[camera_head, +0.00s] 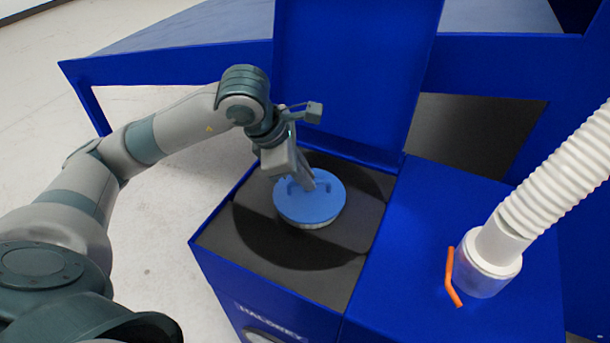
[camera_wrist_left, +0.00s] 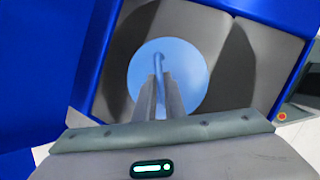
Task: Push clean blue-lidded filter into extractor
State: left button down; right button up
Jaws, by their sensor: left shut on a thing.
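The blue-lidded filter (camera_head: 318,207) is in the dark foam-topped opening of the blue extractor (camera_head: 265,300). Its round lid and a strip of its pale side show above the dark surface. My left gripper (camera_head: 308,184) is over the lid, its fingers shut on the lid's raised handle. In the left wrist view the two fingers (camera_wrist_left: 160,98) meet at the handle of the round blue lid (camera_wrist_left: 192,72). The filter's lower part is hidden. My right gripper is not in view.
The extractor's blue lid panel (camera_head: 350,70) stands open behind the opening. A white ribbed hose (camera_head: 545,200) rises from the blue top at right, with an orange lever (camera_head: 451,277) at its base. Pale floor (camera_head: 180,185) is free at left.

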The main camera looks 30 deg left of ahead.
pick_arm(q)
jog(key=shift+b, duration=0.3)
dwell(0.8)
jog(key=shift+f+b, duration=0.65)
jog(key=shift+b, duration=0.25)
dwell(0.4)
jog(key=shift+b, duration=0.3)
dwell(1.0)
jog(key=shift+f+b, duration=0.35)
jog(key=shift+b, duration=0.1)
dwell(0.4)
jog(key=c, duration=1.7)
grip_release()
jog(key=shift+c, duration=0.2)
